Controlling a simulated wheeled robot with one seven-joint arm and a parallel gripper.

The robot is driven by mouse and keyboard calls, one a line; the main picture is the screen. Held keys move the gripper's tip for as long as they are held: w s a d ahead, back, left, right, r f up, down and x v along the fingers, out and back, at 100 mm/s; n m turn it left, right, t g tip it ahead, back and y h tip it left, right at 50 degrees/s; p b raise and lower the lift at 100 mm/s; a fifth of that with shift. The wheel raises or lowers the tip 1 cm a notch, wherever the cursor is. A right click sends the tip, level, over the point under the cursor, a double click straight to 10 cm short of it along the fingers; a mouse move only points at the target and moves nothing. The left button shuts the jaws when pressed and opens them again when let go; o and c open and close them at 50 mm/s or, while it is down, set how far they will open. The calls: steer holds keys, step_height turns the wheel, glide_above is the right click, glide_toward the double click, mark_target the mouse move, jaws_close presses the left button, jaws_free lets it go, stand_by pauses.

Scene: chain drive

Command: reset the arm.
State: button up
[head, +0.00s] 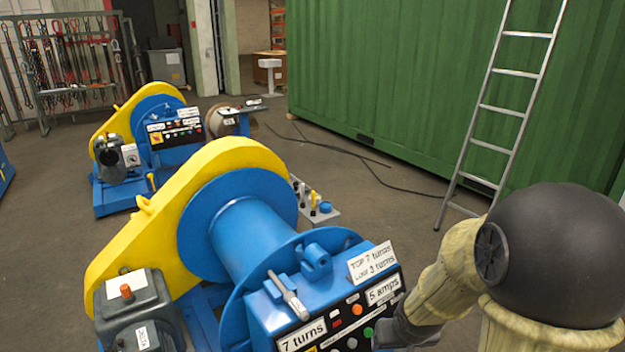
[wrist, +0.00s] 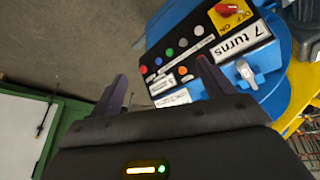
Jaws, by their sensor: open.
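My gripper (wrist: 161,66) is open and empty in the wrist view, its two dark fingers spread in front of the control box. In the head view my arm comes in from the right, and its dark end is low beside the box, partly cut off by the frame. The blue control box (head: 262,314) is on the near winch and carries "7 turns" and "5 amps" labels. In the wrist view its black panel (wrist: 205,58) shows coloured buttons and a red OFF/ON switch (wrist: 228,11). Contact between fingers and box cannot be told.
The near winch has a blue drum (head: 245,235) and yellow chain guard (head: 150,225). A second winch (head: 158,108) stands behind it. A ladder (head: 508,105) leans on a green container (head: 400,70). Cables (head: 385,180) lie on otherwise open floor. A white board (wrist: 22,130) lies lower left in the wrist view.

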steer(key=s+a+r+g, duration=0.1)
steer(key=s+a+r, duration=0.2)
steer(key=s, duration=0.5)
steer(key=shift+s+r+g+y+p, duration=0.3)
steer(key=shift+s+g, duration=0.1)
stand_by(0.5)
